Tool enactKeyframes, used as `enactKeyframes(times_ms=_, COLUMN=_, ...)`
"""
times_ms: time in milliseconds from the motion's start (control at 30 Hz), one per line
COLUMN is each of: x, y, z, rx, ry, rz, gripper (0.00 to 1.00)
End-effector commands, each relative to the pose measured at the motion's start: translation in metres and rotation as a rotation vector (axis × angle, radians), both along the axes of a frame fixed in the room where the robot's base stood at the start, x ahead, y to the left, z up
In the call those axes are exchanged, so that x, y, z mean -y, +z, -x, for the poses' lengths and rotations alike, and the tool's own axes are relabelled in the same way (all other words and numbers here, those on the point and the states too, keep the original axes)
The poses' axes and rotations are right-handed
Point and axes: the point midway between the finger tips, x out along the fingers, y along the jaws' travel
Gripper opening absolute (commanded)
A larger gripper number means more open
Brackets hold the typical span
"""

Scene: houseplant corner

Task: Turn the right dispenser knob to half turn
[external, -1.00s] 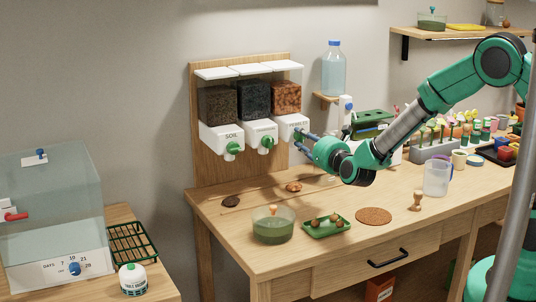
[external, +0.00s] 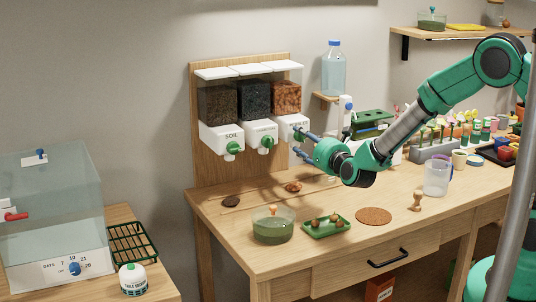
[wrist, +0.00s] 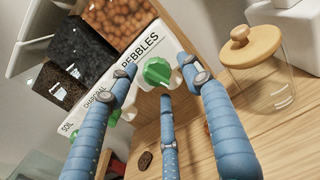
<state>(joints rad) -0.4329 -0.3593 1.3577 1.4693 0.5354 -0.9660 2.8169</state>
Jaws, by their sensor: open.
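The right dispenser (external: 290,127), labelled PEBBLES, is a white box under a bin of orange-brown pebbles. Its green knob (wrist: 157,71) shows in the wrist view; in the external view my gripper hides it. My gripper (external: 301,143) is at the front of this dispenser. In the wrist view its blue fingers (wrist: 158,78) are spread open, one left of the knob, one right and one below. They look apart from the knob, though exact contact is hard to tell. I cannot tell the knob's exact turn angle.
The soil dispenser (external: 221,138) and charcoal dispenser (external: 260,134) hang to the left, each with a green knob. A glass jar with a wooden lid (wrist: 254,60) is near the right finger in the wrist view. The wooden bench (external: 340,245) lies below.

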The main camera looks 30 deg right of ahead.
Motion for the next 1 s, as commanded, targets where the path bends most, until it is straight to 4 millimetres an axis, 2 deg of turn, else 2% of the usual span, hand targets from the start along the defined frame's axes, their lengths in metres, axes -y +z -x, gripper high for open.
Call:
enactKeyframes(times_ms=167, x=-0.001, y=0.001, z=0.007, rx=0.002, ry=0.0, rz=-0.001, gripper=0.49)
enactKeyframes(times_ms=367, x=-0.001, y=0.001, z=0.025, rx=0.001, ry=0.001, rz=-0.001, gripper=0.49)
enactKeyframes(times_ms=800, x=-0.001, y=-0.001, z=0.088, rx=-0.002, ry=0.002, rz=0.0, gripper=0.49)
enactKeyframes(times_ms=1000, x=-0.001, y=-0.001, z=0.109, rx=-0.003, ry=0.002, rz=0.001, gripper=0.49)
